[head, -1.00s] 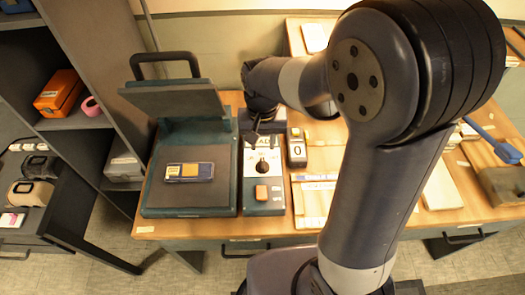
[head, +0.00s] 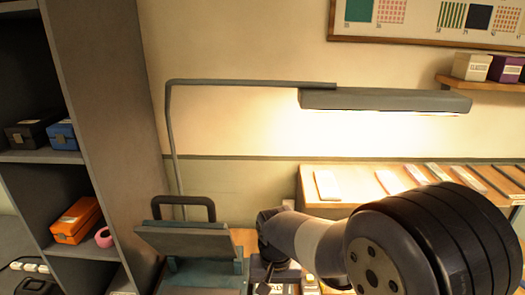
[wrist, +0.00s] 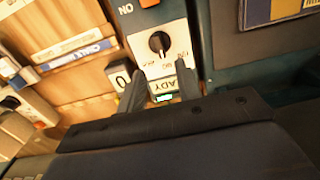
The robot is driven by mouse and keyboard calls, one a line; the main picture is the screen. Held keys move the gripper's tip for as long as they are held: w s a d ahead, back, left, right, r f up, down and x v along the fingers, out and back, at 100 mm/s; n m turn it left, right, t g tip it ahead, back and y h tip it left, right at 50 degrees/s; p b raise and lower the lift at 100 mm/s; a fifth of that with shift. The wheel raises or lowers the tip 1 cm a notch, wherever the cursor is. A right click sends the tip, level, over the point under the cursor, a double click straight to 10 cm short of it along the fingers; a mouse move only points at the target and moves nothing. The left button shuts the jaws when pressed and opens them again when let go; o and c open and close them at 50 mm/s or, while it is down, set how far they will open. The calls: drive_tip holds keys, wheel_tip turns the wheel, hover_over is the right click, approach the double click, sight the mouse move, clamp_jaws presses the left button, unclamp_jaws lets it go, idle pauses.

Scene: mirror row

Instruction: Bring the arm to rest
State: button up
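My arm shows in the head view, reaching left from the lower right. My gripper (wrist: 160,84) shows in the wrist view with its two dark fingers apart and nothing between them. Beyond the fingers is a control panel (wrist: 143,50) with a black dial (wrist: 159,42). Its lower edge has a label that seems to read READY and a small lit green strip (wrist: 164,97). A small counter box (wrist: 121,77) showing 0 stands beside the left finger.
A teal press with its lid (head: 188,242) raised stands left of my arm. A dark shelf (head: 110,150) with an orange box (head: 76,220) is farther left. A lamp (head: 385,101) hangs above. A wooden ledge (head: 345,200) with flat pieces is behind the arm.

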wheel_tip(320, 180, down, 9)
drive_tip(key=shift+m+p, duration=0.3)
drive_tip(key=shift+p, duration=0.1)
drive_tip(key=shift+f, duration=0.1)
idle(0.4)
